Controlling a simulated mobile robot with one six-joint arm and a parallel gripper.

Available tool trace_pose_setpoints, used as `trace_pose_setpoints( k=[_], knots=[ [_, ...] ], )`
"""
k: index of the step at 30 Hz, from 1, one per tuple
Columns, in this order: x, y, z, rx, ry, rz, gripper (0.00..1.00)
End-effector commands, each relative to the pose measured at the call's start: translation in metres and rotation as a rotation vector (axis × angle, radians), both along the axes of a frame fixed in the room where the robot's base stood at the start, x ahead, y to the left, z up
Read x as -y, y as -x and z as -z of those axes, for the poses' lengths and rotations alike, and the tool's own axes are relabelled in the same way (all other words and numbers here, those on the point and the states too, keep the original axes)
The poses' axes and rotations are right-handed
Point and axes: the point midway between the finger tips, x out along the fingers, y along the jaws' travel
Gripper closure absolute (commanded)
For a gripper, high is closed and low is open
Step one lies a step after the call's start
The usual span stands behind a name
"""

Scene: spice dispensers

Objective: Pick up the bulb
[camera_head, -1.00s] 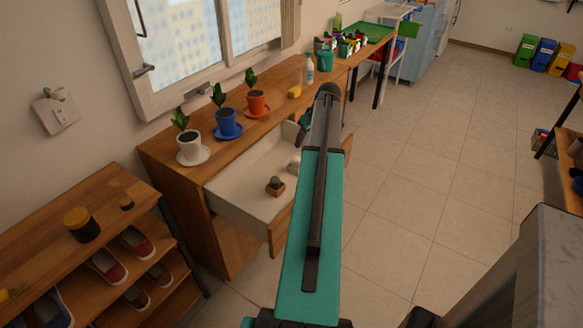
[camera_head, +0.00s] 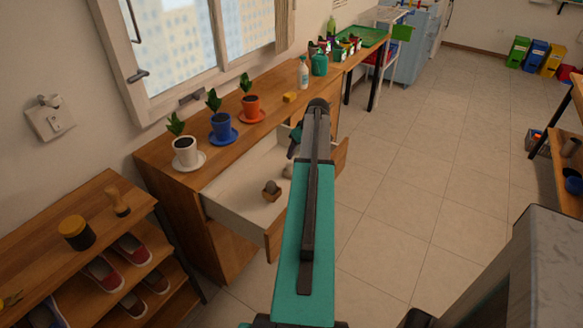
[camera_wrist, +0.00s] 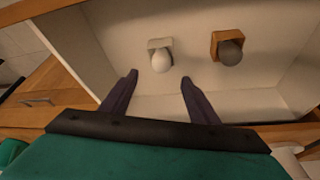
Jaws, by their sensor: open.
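The white bulb (camera_wrist: 162,61) sits in a small pale holder (camera_wrist: 160,43) inside the open drawer (camera_wrist: 262,105), in the wrist view. In the head view the bulb (camera_head: 287,171) is small and partly hidden by my arm. My gripper (camera_wrist: 158,79) is open and empty, its two dark fingers pointing toward the bulb from the drawer's front side. The bulb lies just beyond the fingertips, between their lines; the exact gap is unclear. A dark grey round object (camera_wrist: 230,52) in a wooden holder (camera_wrist: 216,38) sits to the bulb's right.
The drawer walls enclose the bulb. Above the drawer, the wooden counter carries a white pot (camera_head: 186,152), a blue pot (camera_head: 222,127) and an orange pot (camera_head: 251,106) with plants. A shoe rack (camera_head: 75,205) stands at left.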

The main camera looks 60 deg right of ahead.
Motion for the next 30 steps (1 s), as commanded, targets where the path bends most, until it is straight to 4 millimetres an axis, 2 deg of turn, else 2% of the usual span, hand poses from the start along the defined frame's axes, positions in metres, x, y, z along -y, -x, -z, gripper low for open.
trace_pose_setpoints(
  k=[9,24,30],
  knots=[
    [0.005,-0.012,0.031,-0.001,-0.002,0.001,0.45],
    [0.006,-0.013,0.036,0.000,0.000,0.002,0.45],
    [0.006,-0.019,0.047,0.000,-0.002,0.001,0.45]
  ],
)
